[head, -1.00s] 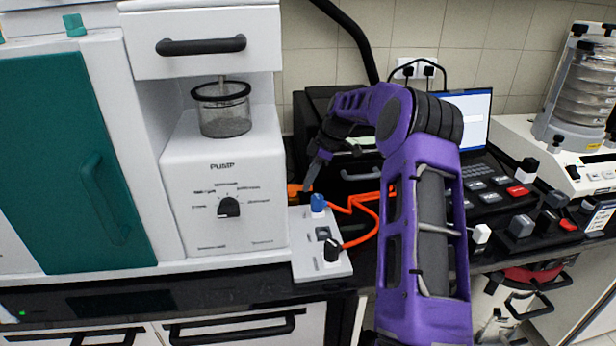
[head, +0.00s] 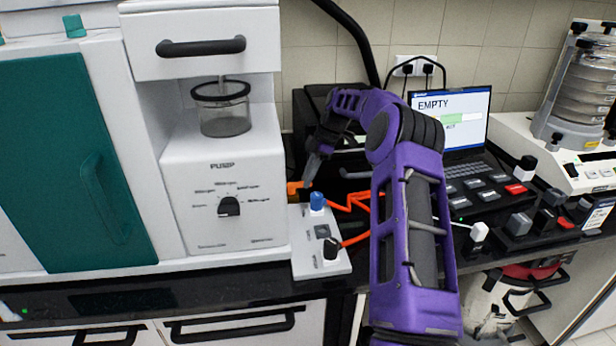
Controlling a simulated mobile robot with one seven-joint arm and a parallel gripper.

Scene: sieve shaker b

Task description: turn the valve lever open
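A small orange piece (head: 294,192), which may be the valve lever, shows at the back left corner of a white plate (head: 308,262) beside the pump. The plate also carries a blue knob (head: 317,201) and a black knob (head: 331,248). Orange tubing (head: 362,201) runs right and loops back toward the black knob. My gripper (head: 309,178) points down just behind the blue knob, at the right end of the orange piece. It looks very close to the piece, but I cannot tell if it touches. The fingers overlap in this view, so their opening is hidden.
The white pump unit (head: 222,183) stands directly left of the plate. A laptop (head: 450,118) showing "EMPTY" and several switch blocks (head: 519,224) stand to the right. A sieve shaker (head: 582,95) is at the far right. My forearm crosses the counter's middle.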

